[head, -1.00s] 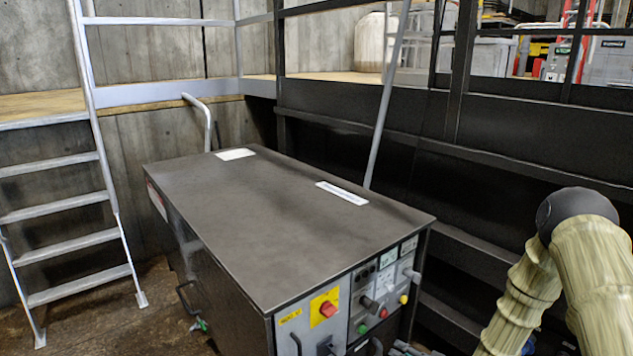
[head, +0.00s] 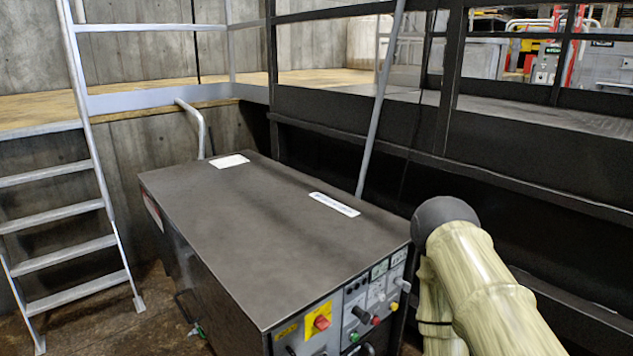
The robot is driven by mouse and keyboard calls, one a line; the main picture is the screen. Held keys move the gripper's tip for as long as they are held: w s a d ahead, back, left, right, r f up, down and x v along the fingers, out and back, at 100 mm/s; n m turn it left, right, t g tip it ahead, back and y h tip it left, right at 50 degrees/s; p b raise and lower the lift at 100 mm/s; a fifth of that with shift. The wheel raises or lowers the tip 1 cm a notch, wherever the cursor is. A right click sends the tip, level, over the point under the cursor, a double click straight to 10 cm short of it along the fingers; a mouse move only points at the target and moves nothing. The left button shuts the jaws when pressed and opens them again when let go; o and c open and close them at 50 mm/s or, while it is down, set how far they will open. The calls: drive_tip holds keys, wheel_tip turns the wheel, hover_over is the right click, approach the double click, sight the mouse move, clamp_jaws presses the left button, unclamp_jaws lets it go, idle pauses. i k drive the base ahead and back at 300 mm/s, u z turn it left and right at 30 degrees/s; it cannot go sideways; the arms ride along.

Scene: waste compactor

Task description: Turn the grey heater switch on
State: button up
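A dark grey machine cabinet (head: 270,230) stands in the middle, with a control panel (head: 340,325) on its front face. On the panel are a dark grey knob (head: 361,314) and a lighter grey knob (head: 403,285) at the upper right; I cannot tell which is the heater switch or how it is set. A red rotary switch (head: 321,322) sits on a yellow plate. Small red (head: 376,320), green (head: 354,337) and yellow (head: 394,306) buttons are nearby. My sleeved arm is at the right, close to the panel's right side. My gripper is not visible.
A metal ladder (head: 70,257) and concrete wall are at the left. A dark steel frame with railings (head: 330,145) runs behind and to the right of the cabinet. A grey pole (head: 381,95) leans behind it. Some brown floor is free at the left.

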sight(397, 281)
drive_tip(key=k, duration=0.65)
drive_tip(key=z, duration=0.65)
drive_tip(key=i, duration=1.4)
drive_tip(key=u, duration=0.65)
